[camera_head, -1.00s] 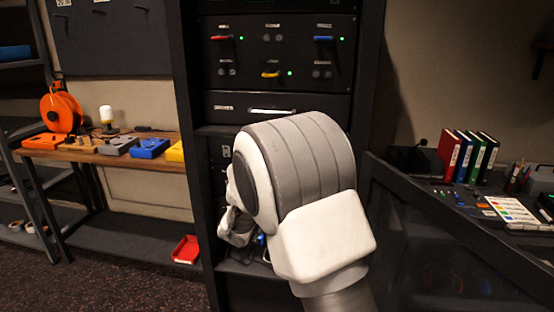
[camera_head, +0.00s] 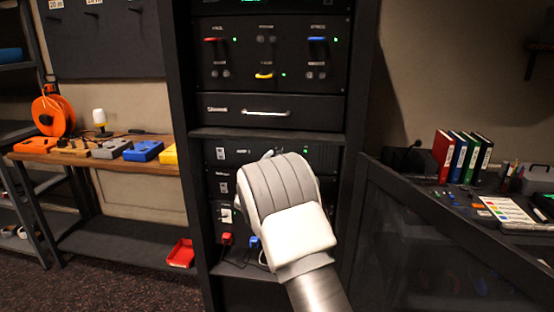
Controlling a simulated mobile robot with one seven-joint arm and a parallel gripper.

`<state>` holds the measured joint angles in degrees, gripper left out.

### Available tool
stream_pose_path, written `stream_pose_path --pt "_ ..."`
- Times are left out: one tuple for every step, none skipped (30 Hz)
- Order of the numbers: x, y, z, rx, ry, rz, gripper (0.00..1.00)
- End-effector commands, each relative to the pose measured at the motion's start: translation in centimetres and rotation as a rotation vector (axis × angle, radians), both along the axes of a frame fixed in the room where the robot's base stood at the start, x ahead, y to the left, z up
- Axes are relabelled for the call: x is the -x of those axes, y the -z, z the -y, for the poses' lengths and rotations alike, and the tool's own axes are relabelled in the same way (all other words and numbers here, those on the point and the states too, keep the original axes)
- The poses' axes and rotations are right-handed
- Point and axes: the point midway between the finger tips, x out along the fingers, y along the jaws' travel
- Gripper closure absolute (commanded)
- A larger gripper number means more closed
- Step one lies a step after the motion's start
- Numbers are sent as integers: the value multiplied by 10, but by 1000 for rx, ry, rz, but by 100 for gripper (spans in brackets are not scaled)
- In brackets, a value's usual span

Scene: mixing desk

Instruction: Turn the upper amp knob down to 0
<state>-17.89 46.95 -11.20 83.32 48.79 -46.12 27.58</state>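The amps are black units in the lower part of the rack. The upper amp (camera_head: 237,152) shows its front plate above my arm, with a small green light at its right. A second black unit (camera_head: 224,187) sits below it, partly covered. My white and grey arm stands in front of the middle of these units. It hides most of their fronts, and I cannot make out the upper amp's knob.
A drawer unit (camera_head: 230,110) and a panel with red, yellow and blue handles (camera_head: 265,55) are above. Red and blue plugs (camera_head: 227,239) sit below. An open rack door (camera_head: 420,230) stands at the right. A wooden bench (camera_head: 60,160) is at the left.

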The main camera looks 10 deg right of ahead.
Motion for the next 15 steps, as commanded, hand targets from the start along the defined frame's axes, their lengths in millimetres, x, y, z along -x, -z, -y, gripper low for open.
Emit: stream_pose_path --pt "-7 0 4 1 2 2 39" --pt "-11 0 6 0 2 1 39" --pt "-16 1 8 0 1 1 39" --pt "-19 0 9 0 2 1 39" --pt "-22 0 10 0 2 1 39" --pt "-25 0 12 0 2 0 39" --pt "-28 1 13 0 1 0 39" --pt "-30 0 14 0 2 1 39" --pt "-32 0 15 0 2 1 39" --pt "-33 0 15 0 2 1 39" --pt "-35 0 16 1 2 1 39" --pt "-36 0 16 1 1 0 39" --pt "-36 0 16 1 1 0 39" --pt "-37 0 16 1 0 0 39" --pt "-37 0 16 1 0 0 39"
